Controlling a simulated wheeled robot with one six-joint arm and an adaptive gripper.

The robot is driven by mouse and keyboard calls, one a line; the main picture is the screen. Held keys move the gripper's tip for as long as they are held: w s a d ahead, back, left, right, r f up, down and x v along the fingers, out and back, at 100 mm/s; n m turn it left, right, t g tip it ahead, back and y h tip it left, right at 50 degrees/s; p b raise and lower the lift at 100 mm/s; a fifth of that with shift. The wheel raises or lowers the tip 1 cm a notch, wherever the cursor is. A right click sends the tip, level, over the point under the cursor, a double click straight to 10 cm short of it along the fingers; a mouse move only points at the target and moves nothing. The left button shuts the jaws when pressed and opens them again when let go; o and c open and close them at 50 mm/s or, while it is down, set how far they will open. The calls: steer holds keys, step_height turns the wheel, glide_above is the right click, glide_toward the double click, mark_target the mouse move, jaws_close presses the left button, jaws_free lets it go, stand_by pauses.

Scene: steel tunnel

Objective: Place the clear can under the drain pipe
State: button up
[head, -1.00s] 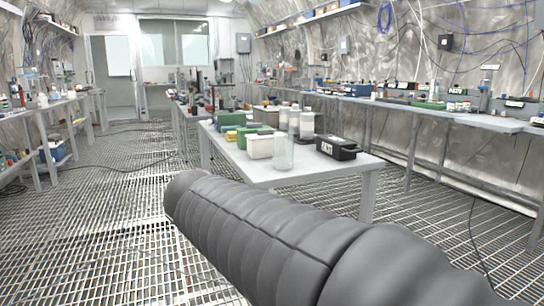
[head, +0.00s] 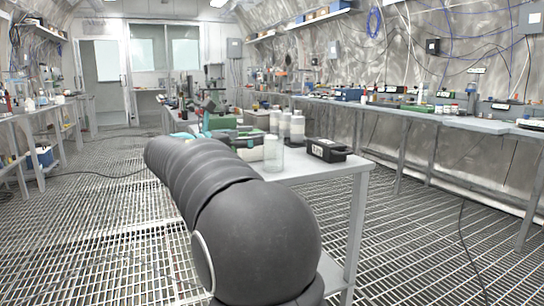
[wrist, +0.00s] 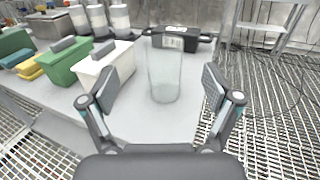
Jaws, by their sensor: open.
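The clear can (wrist: 164,75) is a transparent cylinder standing upright near the end of the table (wrist: 125,130). It also shows in the head view (head: 273,154), just past my arm. My gripper (wrist: 160,92) is open, its two fingers spread to the left and right of the can in the wrist view. The can stands apart from both fingers, and I cannot tell how deep between them it is. The gripper itself is hidden behind my arm in the head view. I cannot make out a drain pipe in either view.
A white box (wrist: 107,68) and a green box (wrist: 66,62) stand left of the can. A black case (wrist: 180,39) lies behind it. White-and-grey bottles (head: 297,127) stand further back. A long bench (head: 420,112) runs along the right wall. The grated floor at right is open.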

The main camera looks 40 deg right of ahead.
mark_target(266, 136)
steer(key=shift+w+d+f+b, duration=0.1)
steer(key=shift+w+d+f, duration=0.05)
steer(key=shift+d, duration=1.55)
steer(key=shift+w+d+f+b, duration=0.1)
steer(key=shift+w+d+f, duration=0.05)
steer(key=shift+d, duration=1.6)
steer(key=shift+w+d+f+b, duration=0.1)
steer(key=shift+w+d+f, duration=0.05)
steer(key=shift+d, duration=1.55)
steer(key=shift+a, duration=0.1)
steer(key=c, duration=1.6)
steer(key=shift+r, duration=0.15)
steer(key=s+d+r+p, duration=0.2)
steer(key=s+d+r, duration=0.3)
steer(key=s+r, duration=0.5)
steer(key=shift+s+d+r, duration=0.2)
steer(key=shift+d+r, duration=0.05)
steer(key=shift+r, duration=0.15)
